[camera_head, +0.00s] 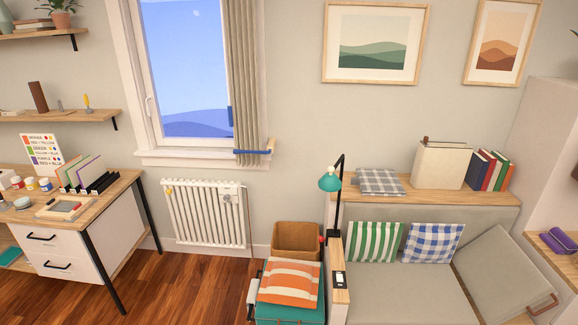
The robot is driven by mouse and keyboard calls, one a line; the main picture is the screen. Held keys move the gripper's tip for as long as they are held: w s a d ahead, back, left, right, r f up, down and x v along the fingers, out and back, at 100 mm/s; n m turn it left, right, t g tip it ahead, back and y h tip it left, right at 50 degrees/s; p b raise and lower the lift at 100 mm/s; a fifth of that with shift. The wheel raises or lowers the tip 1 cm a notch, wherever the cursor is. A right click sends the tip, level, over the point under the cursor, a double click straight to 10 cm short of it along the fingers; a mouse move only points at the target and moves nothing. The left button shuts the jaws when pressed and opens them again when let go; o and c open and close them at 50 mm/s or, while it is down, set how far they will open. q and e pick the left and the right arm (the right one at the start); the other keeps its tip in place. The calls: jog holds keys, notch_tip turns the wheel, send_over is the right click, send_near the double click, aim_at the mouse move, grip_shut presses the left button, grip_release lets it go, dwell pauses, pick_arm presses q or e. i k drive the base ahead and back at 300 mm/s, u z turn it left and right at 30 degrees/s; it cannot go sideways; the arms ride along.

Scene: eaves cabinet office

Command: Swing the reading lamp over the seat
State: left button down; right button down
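A reading lamp with a teal shade (330,179) stands on a black post (338,208) at the left end of the seat. Its shade hangs to the left of the post, over the gap by the boxes and not over the cushion. The grey padded seat (405,300) lies to the right of the lamp, with a green striped pillow (374,241) and a blue checked pillow (433,243) against its back. Neither of my grippers shows in this view.
A brown box (297,240) and a teal bin with an orange striped cloth (289,282) stand left of the seat. A narrow wooden armrest (338,290) carries a small device. A loose grey cushion (505,270) leans at the right. Bare wood floor (185,290) lies left.

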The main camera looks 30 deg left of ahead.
aim_at(330, 182)
jog(key=u, duration=0.35)
jog(key=i, duration=1)
jog(key=z, duration=0.55)
